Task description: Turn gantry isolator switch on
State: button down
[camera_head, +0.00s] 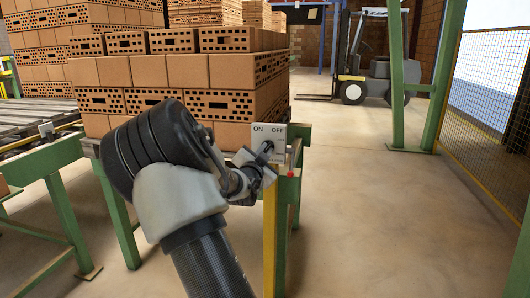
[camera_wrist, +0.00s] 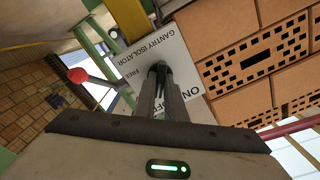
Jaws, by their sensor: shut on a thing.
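The gantry isolator panel (camera_head: 290,140) is a pale plate marked ON on the left and OFF on the right, at the corner of the brick-laden conveyor. In the wrist view the panel (camera_wrist: 136,62) is tilted and reads GANTRY ISOLATOR. My gripper (camera_head: 266,152) is at the panel's front. In the wrist view my gripper (camera_wrist: 161,82) is shut on the dark switch handle (camera_wrist: 158,69) at the plate's middle. The fingers hide most of the handle, so its exact angle is hard to tell.
A red knob (camera_head: 290,174) sits just below the panel at right; it also shows in the wrist view (camera_wrist: 77,75). Stacked bricks (camera_head: 190,72) stand behind. A forklift (camera_head: 365,70) is at the back. Open floor (camera_head: 370,210) lies right, bounded by a mesh fence (camera_head: 487,110).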

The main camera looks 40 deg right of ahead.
jog(key=n, duration=0.3)
jog(key=shift+n, duration=0.4)
jog(key=n+p, duration=0.1)
jog(key=n, duration=0.2)
jog(key=shift+n, duration=0.3)
jog(key=n+p, duration=0.1)
jog(key=n, duration=0.3)
jog(key=shift+n+p, duration=0.7)
jog(key=shift+n, duration=1.3)
jog(key=c, duration=1.8)
grip_release()
jog(key=shift+a, duration=0.1)
